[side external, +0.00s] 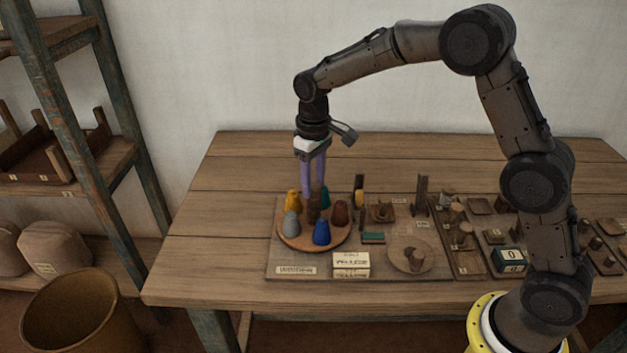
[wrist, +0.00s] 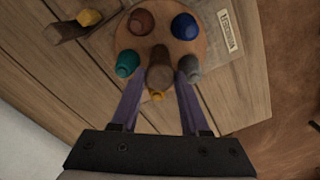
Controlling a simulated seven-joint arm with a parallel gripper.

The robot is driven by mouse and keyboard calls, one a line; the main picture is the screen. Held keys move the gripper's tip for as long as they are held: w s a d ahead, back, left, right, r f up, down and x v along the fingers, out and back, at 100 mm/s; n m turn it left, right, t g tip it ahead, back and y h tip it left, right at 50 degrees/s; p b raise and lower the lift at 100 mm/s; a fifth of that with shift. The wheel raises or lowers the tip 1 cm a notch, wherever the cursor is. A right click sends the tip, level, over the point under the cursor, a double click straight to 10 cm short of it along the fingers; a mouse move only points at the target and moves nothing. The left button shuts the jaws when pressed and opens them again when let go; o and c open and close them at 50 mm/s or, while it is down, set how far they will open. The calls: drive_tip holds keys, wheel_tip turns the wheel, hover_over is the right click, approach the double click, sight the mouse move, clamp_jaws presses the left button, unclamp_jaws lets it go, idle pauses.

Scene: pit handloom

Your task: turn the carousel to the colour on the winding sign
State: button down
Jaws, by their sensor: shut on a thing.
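The carousel (side external: 287,239) is a round wooden disc on a board at the table's left. Around its rim stand yellow (side external: 293,199), grey (side external: 291,225), blue (side external: 321,233), red-brown (side external: 340,212) and teal (side external: 324,195) cones. A brown post (wrist: 160,72) rises at its centre. My gripper (side external: 312,190) points down over the disc with its purple fingers shut on the post; in the wrist view the fingers (wrist: 160,77) flank it, and the yellow cone is partly hidden nearest the gripper body.
A small label plate (side external: 297,270) lies at the board's front left. Right of the carousel are a round wooden dish (side external: 411,255), upright posts, small trays and a dark green block (side external: 509,260) marked 0. The table's back and left are clear.

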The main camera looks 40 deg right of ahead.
drive_tip(key=shift+r+m, duration=0.1)
drive_tip(key=shift+m, duration=0.3)
drive_tip(key=m, duration=1.3)
drive_tip(key=shift+d, duration=0.1)
drive_tip(key=shift+m, duration=0.3)
idle(0.4)
drive_tip(key=shift+c, duration=2)
unclamp_jaws()
wheel_tip(320, 180, up, 14)
